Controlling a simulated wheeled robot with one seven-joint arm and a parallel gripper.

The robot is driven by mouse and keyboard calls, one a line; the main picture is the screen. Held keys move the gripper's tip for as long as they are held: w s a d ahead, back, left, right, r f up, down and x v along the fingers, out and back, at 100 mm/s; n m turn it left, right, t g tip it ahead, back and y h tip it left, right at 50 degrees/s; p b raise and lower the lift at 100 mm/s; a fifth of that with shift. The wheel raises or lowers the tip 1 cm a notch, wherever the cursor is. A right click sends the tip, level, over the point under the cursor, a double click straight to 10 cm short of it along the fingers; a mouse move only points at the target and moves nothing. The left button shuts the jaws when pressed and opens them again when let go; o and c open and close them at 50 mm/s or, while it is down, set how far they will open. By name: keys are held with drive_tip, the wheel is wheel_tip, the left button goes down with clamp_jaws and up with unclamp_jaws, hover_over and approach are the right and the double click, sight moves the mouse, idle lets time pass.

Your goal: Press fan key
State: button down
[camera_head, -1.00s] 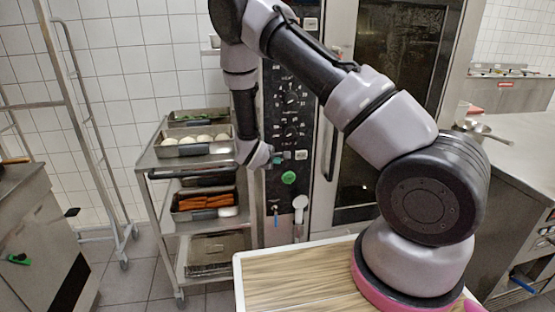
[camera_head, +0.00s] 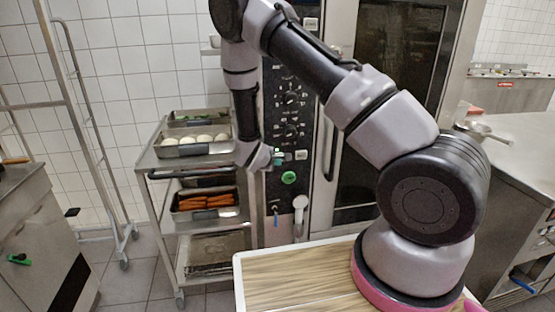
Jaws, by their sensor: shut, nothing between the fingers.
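The oven's black control panel (camera_head: 291,112) stands upright beyond my arm, with several dials and small keys on it. A round green button (camera_head: 289,178) sits low on the panel. My gripper (camera_head: 279,158) is at the panel's lower part, above and slightly left of the green button and left of a small white key (camera_head: 300,155). The gripper is small in the picture and its fingers look closed and empty. Which key is the fan key cannot be read. Whether the fingertips touch the panel cannot be told.
A steel trolley (camera_head: 164,245) with trays of white dough pieces (camera_head: 197,144) and orange food (camera_head: 207,201) stands left of the panel, close to my forearm. The oven door (camera_head: 392,110) is at the right. A white hand shower (camera_head: 299,205) hangs below the panel.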

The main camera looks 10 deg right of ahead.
drive_tip(key=shift+s, duration=2.55)
drive_tip(key=s+d+r+m+g+h, duration=0.1)
drive_tip(key=s+d+r+m+g, duration=0.35)
drive_tip(key=r, duration=0.65)
drive_tip(key=s+d+r+m+g, duration=0.2)
drive_tip(key=s+d+r+m, duration=0.35)
drive_tip(key=d+r, duration=0.4)
drive_tip(key=s+a+r+m+t+y, duration=0.2)
drive_tip(key=s+a+r+m+y, duration=0.1)
drive_tip(key=s+r, duration=0.6)
drive_tip(key=s+a+r+m+t+y, duration=0.2)
drive_tip(key=s+r+y, duration=0.4)
drive_tip(key=s+r, duration=0.3)
wheel_tip(320, 180, up, 2)
drive_tip(key=shift+a+m, duration=0.9)
drive_tip(key=shift+a, duration=0.25)
